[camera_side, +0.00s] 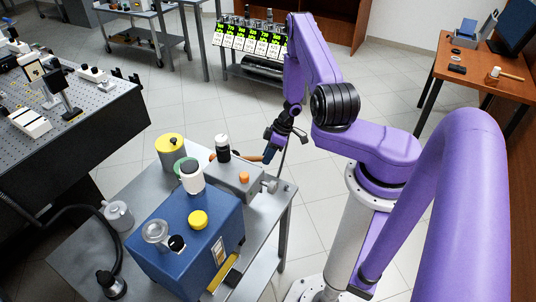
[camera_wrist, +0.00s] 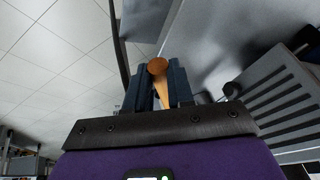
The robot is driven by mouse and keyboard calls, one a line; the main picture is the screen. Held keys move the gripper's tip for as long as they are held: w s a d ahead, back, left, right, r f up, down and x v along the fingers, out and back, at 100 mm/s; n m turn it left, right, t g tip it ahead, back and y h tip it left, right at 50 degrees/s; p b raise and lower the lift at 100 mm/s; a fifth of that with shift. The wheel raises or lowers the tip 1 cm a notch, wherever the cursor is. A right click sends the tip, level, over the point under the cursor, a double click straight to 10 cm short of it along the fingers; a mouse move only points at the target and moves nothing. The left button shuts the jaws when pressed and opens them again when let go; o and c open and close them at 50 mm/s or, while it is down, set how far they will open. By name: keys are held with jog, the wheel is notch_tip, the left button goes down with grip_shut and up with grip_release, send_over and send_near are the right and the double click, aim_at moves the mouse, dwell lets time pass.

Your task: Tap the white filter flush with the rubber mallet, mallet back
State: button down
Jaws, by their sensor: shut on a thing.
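My gripper (camera_side: 268,152) is at the right edge of the grey cart, behind the grey unit on it. It is shut on a wooden handle (camera_wrist: 161,88), which runs between the two dark blue fingers and ends in a round, orange-brown knob. In the side view the orange-brown wood shows left of the fingers, partly behind the grey unit. I cannot make out a mallet head on it. A white cylinder with a dark top (camera_side: 191,180), possibly the white filter, stands upright at the back of the blue box, left of my gripper and apart from it.
The blue box (camera_side: 180,245) and grey unit (camera_side: 240,180) fill much of the cart (camera_side: 75,250). A black-and-white bottle (camera_side: 222,147) stands close to my gripper. A yellow-topped canister (camera_side: 171,148) is farther left. A light-headed, wooden-handled tool (camera_side: 495,74) lies on the desk.

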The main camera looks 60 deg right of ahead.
jog(key=shift+f, duration=0.75)
jog(key=shift+f, duration=0.15)
jog(key=c, duration=0.9)
grip_release()
jog(key=s+d, duration=0.5)
jog(key=s, duration=0.3)
jog(key=shift+s, duration=0.4)
jog(key=shift+r, duration=2)
